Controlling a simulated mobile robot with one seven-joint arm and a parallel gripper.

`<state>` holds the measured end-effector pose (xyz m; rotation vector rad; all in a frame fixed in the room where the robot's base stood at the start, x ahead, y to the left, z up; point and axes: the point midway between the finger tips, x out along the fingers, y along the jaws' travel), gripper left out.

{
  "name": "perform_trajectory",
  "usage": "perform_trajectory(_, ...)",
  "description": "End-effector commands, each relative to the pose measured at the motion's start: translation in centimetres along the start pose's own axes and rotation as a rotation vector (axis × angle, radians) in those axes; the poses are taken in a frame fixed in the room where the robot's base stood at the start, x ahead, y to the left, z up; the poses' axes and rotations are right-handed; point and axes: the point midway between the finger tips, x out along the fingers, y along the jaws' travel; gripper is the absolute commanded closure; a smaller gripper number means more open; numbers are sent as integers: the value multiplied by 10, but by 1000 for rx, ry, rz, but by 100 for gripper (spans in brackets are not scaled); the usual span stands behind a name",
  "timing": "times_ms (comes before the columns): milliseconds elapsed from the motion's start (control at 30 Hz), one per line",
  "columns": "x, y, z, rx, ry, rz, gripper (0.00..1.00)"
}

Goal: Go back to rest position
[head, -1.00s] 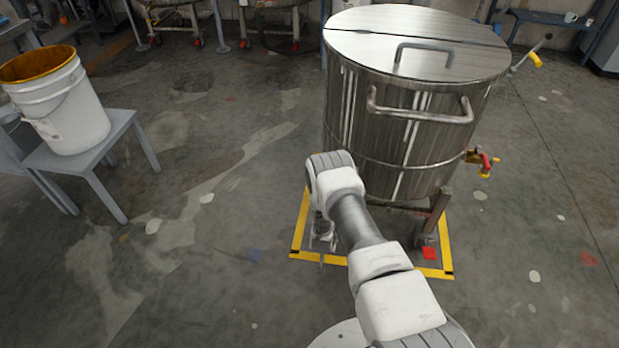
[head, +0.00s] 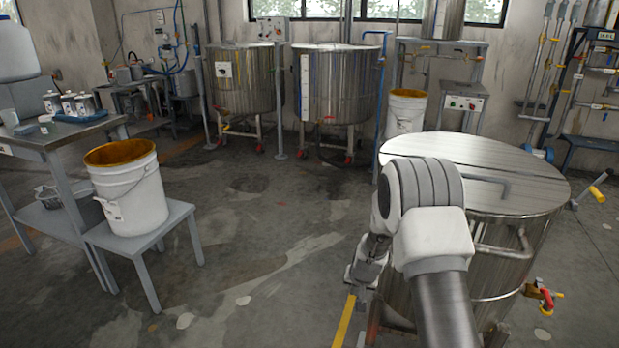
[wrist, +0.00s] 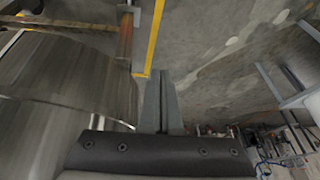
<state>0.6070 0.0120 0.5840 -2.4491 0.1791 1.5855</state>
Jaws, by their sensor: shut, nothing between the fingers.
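My gripper (head: 356,282) points down beside the left side of the large steel vat (head: 480,152) in the head view. My arm hides part of the vat's front. In the wrist view my gripper's grey fingers (wrist: 161,103) are together with nothing between them. The vat's curved wall (wrist: 70,75) fills the left of the wrist view. I cannot tell the exact gap between gripper and vat.
A white bucket (head: 135,200) with a rusty-orange inside stands on a grey stool (head: 181,221) at left. A workbench (head: 52,138) holds small containers. A red-handled valve (head: 546,298) sticks out from the vat's lower right. Open floor (head: 262,262) lies between stool and vat.

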Motion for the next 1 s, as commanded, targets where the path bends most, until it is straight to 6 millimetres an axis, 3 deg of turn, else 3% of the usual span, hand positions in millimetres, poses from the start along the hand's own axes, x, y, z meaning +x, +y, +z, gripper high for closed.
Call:
perform_trajectory(33, -25, -4, -9, -8, 8, -10, 100)
perform_trajectory(200, -96, -12, -21, -36, 13, -32, 100)
perform_trajectory(467, -202, -15, -17, -83, 22, -54, 100)
perform_trajectory(767, -309, -7, 16, -139, 34, -60, 100)
perform_trajectory(1000, -378, 7, 60, -182, 46, -50, 100)
